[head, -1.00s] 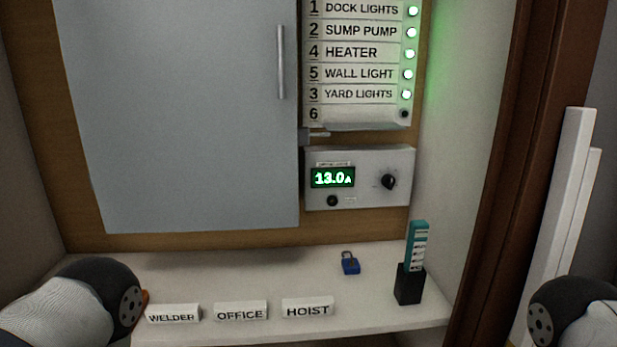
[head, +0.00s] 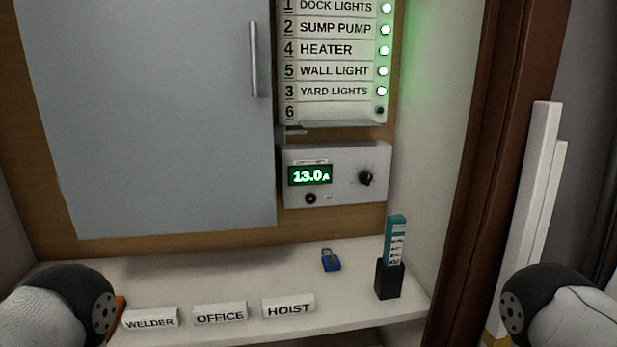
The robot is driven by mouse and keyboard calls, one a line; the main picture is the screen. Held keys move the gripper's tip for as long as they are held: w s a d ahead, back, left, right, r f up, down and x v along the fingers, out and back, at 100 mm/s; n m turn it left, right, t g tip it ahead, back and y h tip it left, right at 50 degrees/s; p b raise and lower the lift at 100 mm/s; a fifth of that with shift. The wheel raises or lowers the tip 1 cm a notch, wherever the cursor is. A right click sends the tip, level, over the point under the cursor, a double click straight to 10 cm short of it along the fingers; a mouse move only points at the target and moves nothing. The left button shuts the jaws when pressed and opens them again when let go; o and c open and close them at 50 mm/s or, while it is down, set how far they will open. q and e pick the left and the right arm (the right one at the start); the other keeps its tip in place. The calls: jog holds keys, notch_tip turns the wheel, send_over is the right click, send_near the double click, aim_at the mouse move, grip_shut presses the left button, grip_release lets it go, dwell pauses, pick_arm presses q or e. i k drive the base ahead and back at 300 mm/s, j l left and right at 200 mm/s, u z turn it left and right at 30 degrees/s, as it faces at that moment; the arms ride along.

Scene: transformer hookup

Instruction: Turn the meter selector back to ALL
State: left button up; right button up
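The meter (head: 336,175) is a light grey box on the wooden back panel, below the list of labels. Its green display (head: 310,176) reads 13.0 A. The selector (head: 366,178) is a small black knob on the right of the meter face. The markings around it are too small to read, so I cannot tell which position it points to. A round black button or socket (head: 310,198) sits below the display. Neither gripper shows; only parts of my arms are at the lower left and lower right, apart from the meter.
A grey cabinet door (head: 150,120) with a vertical handle fills the left. The label panel (head: 333,60) has several lit green lamps. On the white shelf (head: 340,305) are a blue padlock (head: 331,261), a black holder (head: 388,281) with a teal-topped tag, and WELDER, OFFICE and HOIST plates.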

aim_at(365, 176)
jog(key=j+z, duration=0.2)
jog(key=z, duration=0.3)
jog(key=j+z, duration=0.25)
jog(key=z, duration=0.25)
jog(key=j+z, duration=0.2)
jog(key=z, duration=0.25)
jog(key=j+z, duration=0.2)
jog(key=z, duration=0.3)
jog(key=k+l+z, duration=0.15)
jog(key=i+j+u, duration=0.15)
jog(key=k, duration=0.05)
